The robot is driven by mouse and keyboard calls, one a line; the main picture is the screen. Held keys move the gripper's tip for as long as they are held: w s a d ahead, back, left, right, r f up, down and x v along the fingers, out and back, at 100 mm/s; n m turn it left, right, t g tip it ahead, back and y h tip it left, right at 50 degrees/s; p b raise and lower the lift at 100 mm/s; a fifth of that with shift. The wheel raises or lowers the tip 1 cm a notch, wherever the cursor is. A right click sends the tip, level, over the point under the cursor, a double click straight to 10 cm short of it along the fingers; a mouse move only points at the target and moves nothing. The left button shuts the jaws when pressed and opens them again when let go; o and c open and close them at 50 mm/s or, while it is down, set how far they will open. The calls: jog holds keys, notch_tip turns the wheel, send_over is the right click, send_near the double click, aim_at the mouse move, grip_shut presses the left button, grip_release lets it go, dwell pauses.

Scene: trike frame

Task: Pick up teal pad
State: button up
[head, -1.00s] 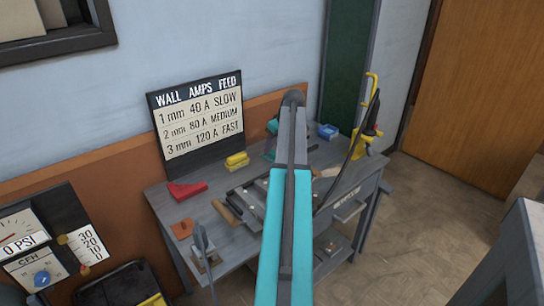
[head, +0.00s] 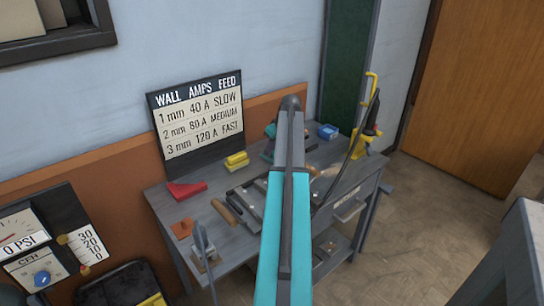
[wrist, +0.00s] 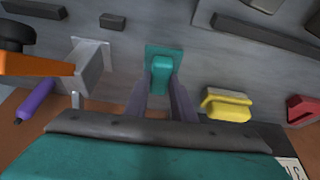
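The teal pad (wrist: 161,50) lies on the grey bench top in the wrist view, a flat square plate with a raised teal block on it. My gripper (wrist: 160,82) is over the near side of the pad, its two grey fingers apart, one on each side of the raised block. I cannot tell whether the fingers touch the block. In the head view my own arm covers much of the bench middle and my gripper's fingers do not show clearly.
A yellow block (wrist: 228,106) and a red block (wrist: 302,110) lie right of the pad in the wrist view. A grey block (wrist: 90,68), an orange-handled tool (wrist: 35,65) and a purple rod (wrist: 37,103) are at left. The bench (head: 160,197) stands against the wall under a sign (head: 197,115).

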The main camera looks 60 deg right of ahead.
jog(key=c, duration=0.4)
jog(key=shift+o, duration=0.2)
jog(key=shift+r, duration=0.1)
notch_tip(320, 180, up, 10)
dwell(0.3)
dwell(0.4)
